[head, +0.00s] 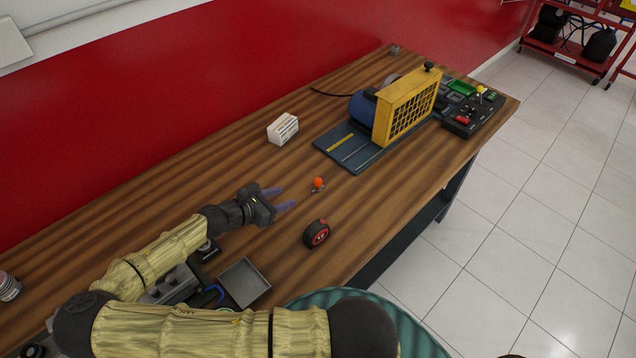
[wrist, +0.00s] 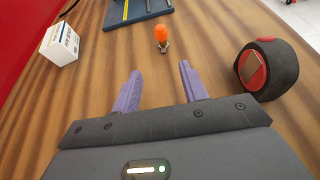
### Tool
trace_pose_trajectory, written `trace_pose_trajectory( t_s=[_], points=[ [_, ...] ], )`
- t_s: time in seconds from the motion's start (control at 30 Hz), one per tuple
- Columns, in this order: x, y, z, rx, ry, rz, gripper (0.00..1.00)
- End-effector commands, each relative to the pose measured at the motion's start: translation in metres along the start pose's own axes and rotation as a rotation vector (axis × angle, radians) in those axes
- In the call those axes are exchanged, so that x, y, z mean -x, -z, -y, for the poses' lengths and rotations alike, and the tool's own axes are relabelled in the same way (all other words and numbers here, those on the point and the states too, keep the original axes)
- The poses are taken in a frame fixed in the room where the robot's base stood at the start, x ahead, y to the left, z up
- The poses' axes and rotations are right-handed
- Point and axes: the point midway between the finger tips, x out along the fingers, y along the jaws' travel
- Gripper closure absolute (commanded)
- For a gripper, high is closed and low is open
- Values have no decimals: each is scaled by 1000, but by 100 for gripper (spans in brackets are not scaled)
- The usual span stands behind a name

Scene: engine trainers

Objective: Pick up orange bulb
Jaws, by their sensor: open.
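The orange bulb (head: 318,183) lies on the wooden workbench, with a small metal base on its near side. In the wrist view the bulb (wrist: 161,34) is ahead of the fingertips, roughly centred between them, and the metal base (wrist: 164,47) points toward me. My gripper (head: 283,198) is open and empty, low over the bench to the left of the bulb. In the wrist view its two purple fingers (wrist: 158,82) stand apart with bare wood between them. The gripper is apart from the bulb.
A black and red tape measure (head: 316,233) stands close right of the gripper in the wrist view (wrist: 266,69). A white box (head: 283,129) is at left. A yellow-guarded machine (head: 408,105) on a blue base stands beyond. A grey tray (head: 244,282) sits near my arm.

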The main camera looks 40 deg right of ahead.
Motion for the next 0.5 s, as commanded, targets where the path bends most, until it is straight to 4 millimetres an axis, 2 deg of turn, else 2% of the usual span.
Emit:
trace_pose_trajectory(
  t_s=[0.3, 0.5],
  points=[
    [-54, -2, 0, 0, 0, 1, 57],
    [-63, 0, 0, 0, -3, -1, 57]
  ],
)
